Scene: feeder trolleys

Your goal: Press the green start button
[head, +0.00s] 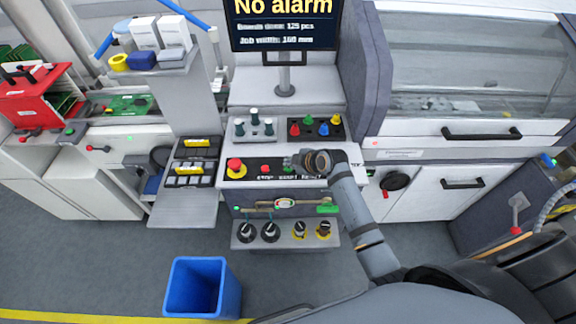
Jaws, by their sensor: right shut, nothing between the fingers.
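The green start button (287,170) is on the sloped control panel (245,181) below the screen, above the printed word START. It is small and partly covered by my right gripper. A red stop button (265,168) is left of it, and a larger red mushroom button on a yellow base (236,167) is further left. My right gripper (291,160) comes in from the right, shut and empty, with its tips over or just behind the green button. I cannot tell whether they touch it. The reset button's place is hidden by my gripper. My left gripper is not in view.
The screen (284,23) reads "No alarm". Trays of nozzles (254,128) and coloured knobs (316,127) stand just behind the panel. A shelf with several black and yellow parts (285,247) is below. A blue bin (202,287) stands on the floor.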

